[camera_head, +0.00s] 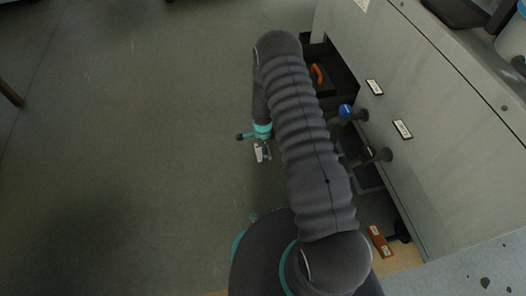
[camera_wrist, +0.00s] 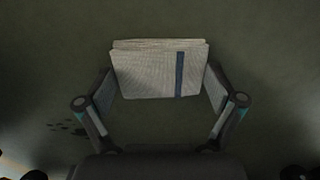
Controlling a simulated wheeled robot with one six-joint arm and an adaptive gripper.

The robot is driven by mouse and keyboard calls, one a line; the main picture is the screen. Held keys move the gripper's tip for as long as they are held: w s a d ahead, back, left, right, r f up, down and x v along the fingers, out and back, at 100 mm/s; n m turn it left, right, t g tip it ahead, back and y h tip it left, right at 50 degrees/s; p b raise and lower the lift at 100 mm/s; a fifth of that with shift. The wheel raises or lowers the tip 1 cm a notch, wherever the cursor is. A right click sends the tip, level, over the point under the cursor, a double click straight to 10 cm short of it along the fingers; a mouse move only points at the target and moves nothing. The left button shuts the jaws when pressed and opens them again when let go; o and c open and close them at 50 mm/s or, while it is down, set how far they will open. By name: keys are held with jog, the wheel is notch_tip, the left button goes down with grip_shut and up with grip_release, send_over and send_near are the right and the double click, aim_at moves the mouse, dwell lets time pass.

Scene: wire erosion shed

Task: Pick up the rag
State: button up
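The rag (camera_wrist: 155,72) is a folded, pale grey-white cloth with a dark blue stripe near its right end. In the wrist view it lies ahead of my gripper (camera_wrist: 160,82), filling nearly the whole gap between the fingertips. The two fingers are spread wide, one at each side of the rag. I cannot tell whether the tips touch its edges. In the head view my gripper (camera_head: 263,152) points down over the floor, left of my arm. A small pale patch shows there; whether it is rag or finger is too small to tell.
Grey cabinets (camera_head: 400,60) stand at the right, with dark items and an orange-handled thing (camera_head: 317,75) along their base. An orange-brown block (camera_head: 380,241) lies at lower right. The green-grey floor (camera_head: 140,150) at the left is wide and clear. Dark spots (camera_wrist: 68,130) mark the floor.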

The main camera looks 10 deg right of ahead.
jog(key=shift+r, duration=0.15)
notch_tip(320, 180, up, 4)
jog(key=shift+r+p, duration=0.2)
jog(key=shift+p, duration=0.2)
jog(key=s+d+r+p, duration=0.1)
jog(key=s+d+r, duration=0.5)
jog(key=s+d, duration=0.2)
jog(key=shift+s+r, duration=0.15)
jog(key=shift+s, duration=0.05)
